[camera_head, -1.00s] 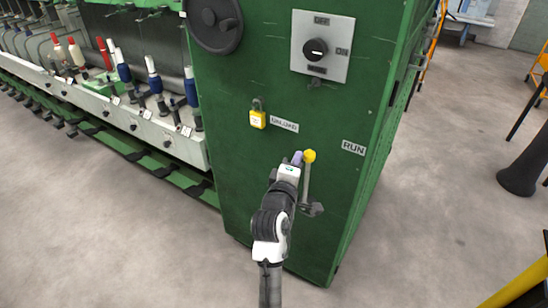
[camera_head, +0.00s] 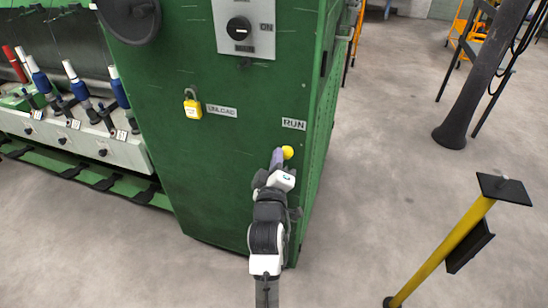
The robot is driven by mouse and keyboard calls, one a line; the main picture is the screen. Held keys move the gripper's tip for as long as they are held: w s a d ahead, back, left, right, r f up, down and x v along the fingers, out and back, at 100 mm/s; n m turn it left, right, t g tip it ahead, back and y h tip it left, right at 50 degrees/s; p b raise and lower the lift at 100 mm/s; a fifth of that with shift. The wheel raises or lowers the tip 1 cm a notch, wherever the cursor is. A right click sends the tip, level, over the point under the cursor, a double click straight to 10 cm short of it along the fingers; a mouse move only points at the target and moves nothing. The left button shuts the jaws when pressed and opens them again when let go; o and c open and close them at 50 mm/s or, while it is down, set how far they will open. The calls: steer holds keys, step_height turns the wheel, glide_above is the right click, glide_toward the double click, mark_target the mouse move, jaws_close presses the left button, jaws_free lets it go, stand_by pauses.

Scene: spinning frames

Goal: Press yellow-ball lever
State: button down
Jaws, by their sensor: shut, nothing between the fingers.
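The yellow ball (camera_head: 288,152) of the lever shows on the front of the green cabinet (camera_head: 200,175), just below the RUN label (camera_head: 293,124). The lever's rod is mostly hidden behind my arm. My gripper (camera_head: 277,157) is shut and empty, with its purple-grey fingers pointing up at the left side of the ball. The fingertips look very close to the ball; I cannot tell whether they touch it. The UNLOAD label (camera_head: 222,110) is up and to the left of the ball.
A yellow padlock (camera_head: 193,108) hangs on the cabinet, below a rotary switch plate (camera_head: 243,27). Spindles with blue bobbins (camera_head: 80,88) stand at left. A yellow post (camera_head: 450,240) stands on the right. Open concrete floor lies between.

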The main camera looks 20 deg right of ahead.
steer(key=shift+s+d+f, duration=0.15)
steer(key=shift+d+f, duration=0.05)
steer(key=shift+d, duration=0.2)
step_height(320, 180, up, 20)
steer(key=p, duration=0.1)
steer(key=shift+a+r+p, duration=0.25)
steer(key=shift+a+p, duration=0.15)
stand_by(0.3)
